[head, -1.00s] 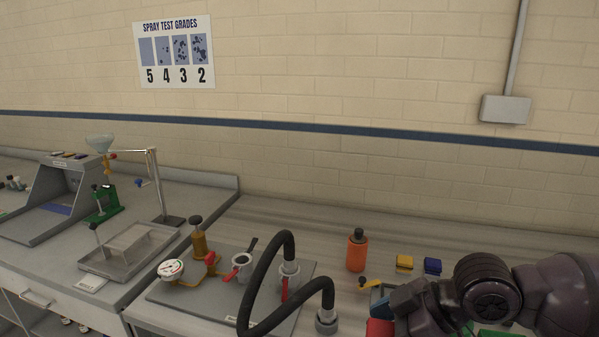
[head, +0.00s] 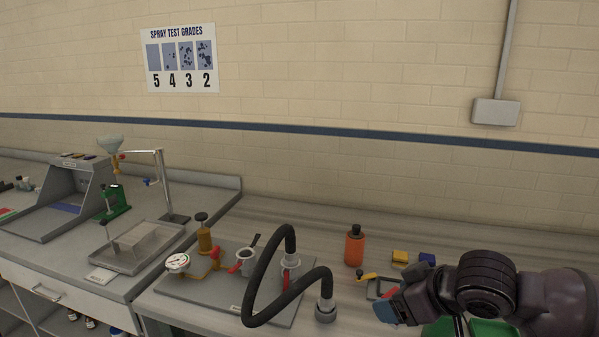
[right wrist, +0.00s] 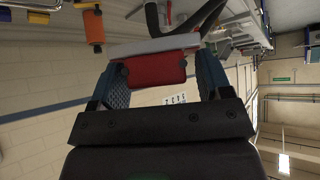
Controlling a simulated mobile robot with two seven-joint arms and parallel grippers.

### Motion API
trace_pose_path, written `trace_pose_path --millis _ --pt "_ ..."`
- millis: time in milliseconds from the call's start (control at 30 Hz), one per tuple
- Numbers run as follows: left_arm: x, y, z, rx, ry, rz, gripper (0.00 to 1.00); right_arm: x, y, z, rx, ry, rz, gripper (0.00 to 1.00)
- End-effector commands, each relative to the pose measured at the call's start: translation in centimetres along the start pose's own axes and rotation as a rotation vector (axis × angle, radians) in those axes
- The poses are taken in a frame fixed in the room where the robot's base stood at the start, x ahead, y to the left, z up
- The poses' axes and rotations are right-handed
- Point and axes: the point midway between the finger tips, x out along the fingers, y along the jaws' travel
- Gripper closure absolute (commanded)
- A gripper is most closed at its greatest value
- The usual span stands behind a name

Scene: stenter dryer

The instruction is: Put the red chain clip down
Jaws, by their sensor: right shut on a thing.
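My right gripper (head: 394,302) is at the lower right of the head view, over the bench. The right wrist view shows its two blue-grey fingers (right wrist: 161,76) shut on the red chain clip (right wrist: 156,71). The clip shows there as a red block between the fingers, with a pale grey bar across its far side. In the head view the gripper hides most of the clip; whether it touches the bench I cannot tell. My left gripper is not in view.
An orange bottle (head: 354,248), a yellow block (head: 400,257) and a blue block (head: 427,259) stand behind the gripper. A black hose (head: 262,282) arches over a grey plate (head: 222,305) to the left. A green tray (head: 490,327) lies partly under my arm.

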Motion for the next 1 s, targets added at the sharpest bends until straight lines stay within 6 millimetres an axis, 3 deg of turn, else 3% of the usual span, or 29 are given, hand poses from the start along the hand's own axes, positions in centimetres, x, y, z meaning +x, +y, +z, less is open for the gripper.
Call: trace_pose_path --millis 233,433,700,1000 --pt "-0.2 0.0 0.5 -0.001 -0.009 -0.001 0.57 0.3 2.0 -0.1 0.243 0.001 0.229 0.64" --pt "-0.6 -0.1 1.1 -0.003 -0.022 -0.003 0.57 0.4 3.1 2.1 0.398 -0.004 0.381 0.64" --pt "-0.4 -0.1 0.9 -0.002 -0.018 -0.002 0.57 1.9 1.9 6.7 0.466 -0.005 0.459 0.64" --pt "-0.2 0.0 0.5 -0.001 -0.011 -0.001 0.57 2.4 1.3 8.2 0.469 0.0 0.465 0.64"
